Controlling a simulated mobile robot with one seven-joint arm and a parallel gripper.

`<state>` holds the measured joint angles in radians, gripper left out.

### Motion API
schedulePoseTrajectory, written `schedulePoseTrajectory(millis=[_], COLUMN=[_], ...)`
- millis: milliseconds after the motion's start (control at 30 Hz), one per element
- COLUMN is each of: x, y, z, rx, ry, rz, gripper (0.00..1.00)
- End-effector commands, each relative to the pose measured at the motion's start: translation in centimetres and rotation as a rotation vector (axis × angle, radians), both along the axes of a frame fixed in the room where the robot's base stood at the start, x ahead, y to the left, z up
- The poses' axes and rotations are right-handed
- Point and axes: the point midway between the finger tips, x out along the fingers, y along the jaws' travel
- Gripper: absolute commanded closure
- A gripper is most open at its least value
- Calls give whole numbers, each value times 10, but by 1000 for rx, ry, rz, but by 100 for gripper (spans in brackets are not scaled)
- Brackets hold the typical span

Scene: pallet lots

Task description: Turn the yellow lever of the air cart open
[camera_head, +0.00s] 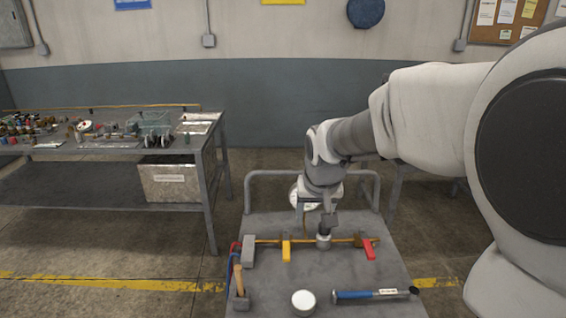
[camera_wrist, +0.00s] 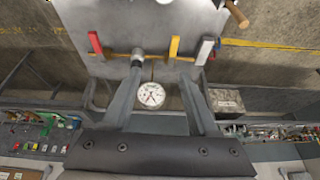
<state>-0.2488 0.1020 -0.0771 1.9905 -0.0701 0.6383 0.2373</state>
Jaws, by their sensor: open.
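The air cart (camera_head: 330,285) has a brass pipe (camera_head: 265,241) running across its grey top. The yellow lever (camera_head: 286,250) sits on the pipe left of centre and points toward the cart's front, across the pipe. It also shows in the wrist view (camera_wrist: 174,47), right of centre. My gripper (camera_head: 327,218) is open and empty above the pipe, to the right of the yellow lever in the head view. In the wrist view my two fingers (camera_wrist: 162,77) are spread apart, and the lever lies beyond them. No contact with the lever is visible.
A red lever (camera_head: 369,249) sits at the pipe's right, a grey fitting (camera_head: 323,241) between the levers, and a grey block (camera_head: 248,251) at the left. A round gauge (camera_wrist: 151,94) stands behind.

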Motion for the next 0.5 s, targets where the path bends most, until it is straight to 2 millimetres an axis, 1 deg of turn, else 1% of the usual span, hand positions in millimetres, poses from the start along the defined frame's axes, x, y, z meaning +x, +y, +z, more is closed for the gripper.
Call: schedulePoseTrajectory(millis=[33, 100, 200, 300, 367, 500], x=[14, 32, 52, 67, 72, 80], y=[9, 19, 33, 44, 48, 54], z=[-12, -27, -48, -65, -74, -84], rx=[-5, -9, -16, -22, -25, -27], ry=[11, 15, 20, 21, 23, 22], rz=[5, 5, 9, 12, 13, 15], gripper=[40, 40, 40, 40, 40, 40])
